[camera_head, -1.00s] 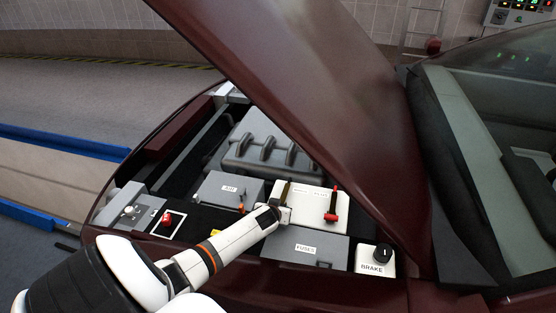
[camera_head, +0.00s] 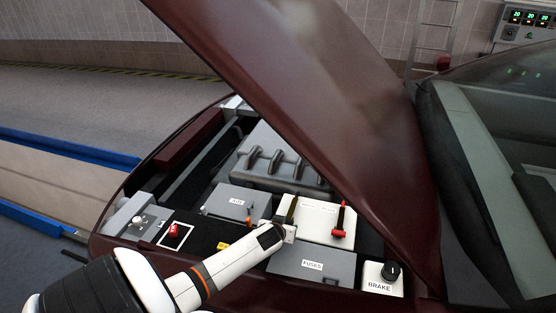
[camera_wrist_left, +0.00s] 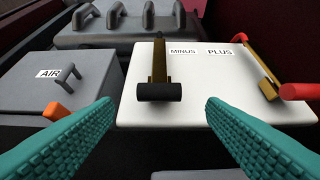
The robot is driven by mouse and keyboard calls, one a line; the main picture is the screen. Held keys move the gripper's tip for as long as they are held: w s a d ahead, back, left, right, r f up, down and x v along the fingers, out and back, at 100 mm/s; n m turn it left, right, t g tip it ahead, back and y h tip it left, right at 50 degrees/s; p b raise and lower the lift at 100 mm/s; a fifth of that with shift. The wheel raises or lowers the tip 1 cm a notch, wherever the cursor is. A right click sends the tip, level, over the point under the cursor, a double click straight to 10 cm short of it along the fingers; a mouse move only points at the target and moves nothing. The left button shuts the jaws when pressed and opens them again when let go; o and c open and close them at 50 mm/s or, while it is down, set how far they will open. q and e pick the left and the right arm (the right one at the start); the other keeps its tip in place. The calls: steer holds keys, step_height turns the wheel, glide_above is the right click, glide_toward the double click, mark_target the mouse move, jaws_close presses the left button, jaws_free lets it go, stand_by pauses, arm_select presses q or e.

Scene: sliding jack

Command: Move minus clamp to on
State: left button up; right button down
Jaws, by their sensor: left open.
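The minus clamp is a brass lever with a black crossbar handle (camera_wrist_left: 159,92) on the white battery box (camera_head: 318,232), beside the MINUS label. In the head view its brass lever (camera_head: 291,209) shows just beyond my left gripper (camera_head: 284,230). In the left wrist view my left gripper (camera_wrist_left: 160,108) is open, its two teal fingers apart. The black handle lies between and a little beyond the fingertips, with gaps on both sides, and is not held. The plus clamp (camera_head: 340,218) has a red handle and stands to the right. My right gripper is not in view.
A grey AIR box (camera_head: 226,205) with an orange tab (camera_wrist_left: 56,112) is left of the battery. A grey FUSES cover (camera_head: 325,268) and a BRAKE knob (camera_head: 391,271) are in front and right. The raised hood (camera_head: 310,90) slopes overhead. A red switch (camera_head: 174,231) is at left.

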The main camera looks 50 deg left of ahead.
arm_select(q)
steer(key=v, duration=0.8)
stand_by(0.4)
